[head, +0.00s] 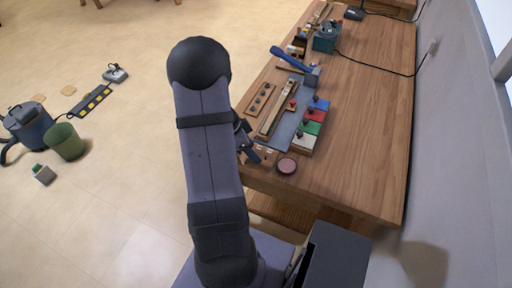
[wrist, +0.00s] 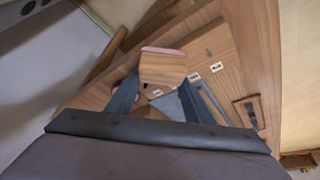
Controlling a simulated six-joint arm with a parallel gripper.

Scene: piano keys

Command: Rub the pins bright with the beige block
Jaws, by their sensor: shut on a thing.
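My gripper (wrist: 160,88) is shut on a beige block (wrist: 162,66) with a pinkish layer along its top edge, held between the two dark fingers. In the head view my gripper (head: 250,150) is at the bench's near left edge, largely behind my arm; I cannot make out the block there. A small wooden board carries several dark pins (head: 261,97) and lies on the left side of the bench, beyond my gripper. I cannot tell how bright the pins are. A long wooden piano key (head: 277,108) lies beside that board.
Blue, red, green and white pads (head: 312,122) with dark knobs stand right of the key on a grey mat (head: 281,132). A blue-handled tool (head: 290,58) lies beyond. A round pinkish disc (head: 287,166) sits near the front edge. The bench's right side (head: 365,120) is clear.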

